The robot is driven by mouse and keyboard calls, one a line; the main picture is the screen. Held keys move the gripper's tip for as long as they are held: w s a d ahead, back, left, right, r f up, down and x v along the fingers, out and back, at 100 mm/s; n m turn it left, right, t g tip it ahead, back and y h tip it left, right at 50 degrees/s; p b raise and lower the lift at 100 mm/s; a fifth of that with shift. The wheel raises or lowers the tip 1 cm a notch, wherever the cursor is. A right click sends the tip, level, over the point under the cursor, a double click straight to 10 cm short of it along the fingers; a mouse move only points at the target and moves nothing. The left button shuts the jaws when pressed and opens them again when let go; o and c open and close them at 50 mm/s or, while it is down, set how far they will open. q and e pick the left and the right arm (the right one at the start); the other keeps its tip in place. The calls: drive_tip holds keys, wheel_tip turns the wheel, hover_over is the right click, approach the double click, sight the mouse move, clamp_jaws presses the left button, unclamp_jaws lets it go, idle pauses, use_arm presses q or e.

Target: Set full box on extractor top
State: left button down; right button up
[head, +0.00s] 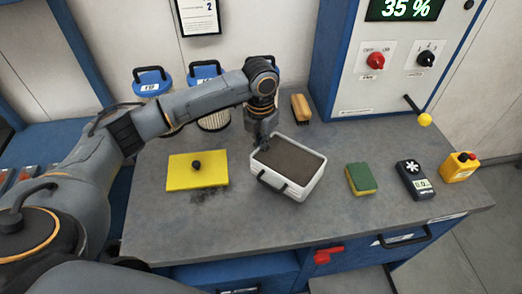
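The full box (301,189) is a pale grey open bin filled nearly to the rim with dark brown material, with a black handle on its front left side. It is at the middle of the grey top (330,225); whether its base fully rests there is hard to tell. My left gripper (261,143) points down at the box's back left corner. Its fingers are small and dark against the rim, so I cannot tell whether they are closed on it. My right gripper is not in view.
A yellow plate with a black knob (197,178) lies left of the box, with dark dust in front. A sponge (361,179), a handheld meter (414,180) and a yellow container (460,167) stand right. A brush (300,107) and blue-capped filters (152,80) are behind. A control cabinet (385,60) borders the back.

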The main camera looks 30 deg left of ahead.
use_arm(q)
drive_tip(key=f+p, duration=0.1)
drive_tip(key=f, duration=0.2)
drive_tip(key=shift+w+a+p, duration=0.15)
drive_tip(key=shift+a+p, duration=0.05)
drive_tip(key=shift+p, duration=0.2)
drive_tip(key=shift+f, duration=0.25)
drive_tip(key=shift+f, duration=0.2)
drive_tip(key=c, duration=1.5)
unclamp_jaws()
